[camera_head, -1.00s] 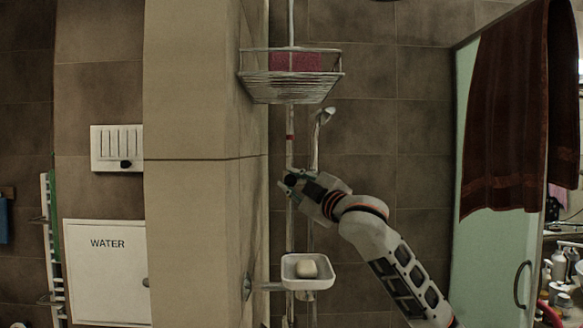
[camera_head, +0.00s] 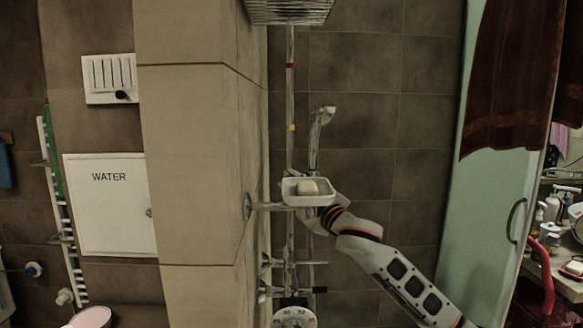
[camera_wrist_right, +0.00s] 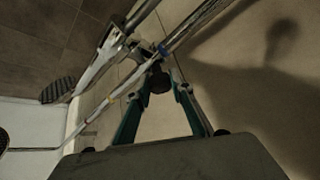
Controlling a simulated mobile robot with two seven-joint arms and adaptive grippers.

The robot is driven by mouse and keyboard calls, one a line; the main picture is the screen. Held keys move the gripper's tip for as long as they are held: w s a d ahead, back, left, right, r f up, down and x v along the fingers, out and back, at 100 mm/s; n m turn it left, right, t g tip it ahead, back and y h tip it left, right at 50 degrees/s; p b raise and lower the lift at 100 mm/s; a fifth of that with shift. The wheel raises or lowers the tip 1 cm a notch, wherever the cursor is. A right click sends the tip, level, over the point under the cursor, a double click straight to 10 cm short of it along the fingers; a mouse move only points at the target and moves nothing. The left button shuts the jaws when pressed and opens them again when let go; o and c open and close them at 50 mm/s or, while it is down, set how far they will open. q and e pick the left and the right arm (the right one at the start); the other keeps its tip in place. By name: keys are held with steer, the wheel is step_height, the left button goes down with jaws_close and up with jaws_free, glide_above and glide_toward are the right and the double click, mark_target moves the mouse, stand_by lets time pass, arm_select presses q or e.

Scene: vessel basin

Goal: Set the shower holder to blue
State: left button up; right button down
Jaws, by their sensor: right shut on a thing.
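The shower rail (camera_head: 290,95) runs down the tiled wall in the head view, with a red mark (camera_head: 290,65) and a yellow mark (camera_head: 291,128) on it. The hand shower (camera_head: 322,115) hangs beside the rail, above the soap dish. My right gripper's fingertips are hidden behind the soap dish in the head view. In the right wrist view my right gripper (camera_wrist_right: 160,88) is shut on the dark knob (camera_wrist_right: 159,79) of the shower holder, close to the rail (camera_wrist_right: 195,28). My left gripper is not in view.
The white soap dish (camera_head: 307,201) with soap sticks out in front of the rail, close to my right wrist. Taps (camera_head: 296,290) are below. A tiled pillar (camera_head: 190,140) stands left, a glass panel (camera_head: 480,215) right.

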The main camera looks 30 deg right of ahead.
steer(key=shift+f+b, duration=0.4)
steer(key=shift+f, duration=2.35)
steer(key=c, duration=1.8)
jaws_free()
steer(key=shift+o, duration=0.2)
steer(key=v, duration=1.2)
steer(key=shift+a, duration=0.1)
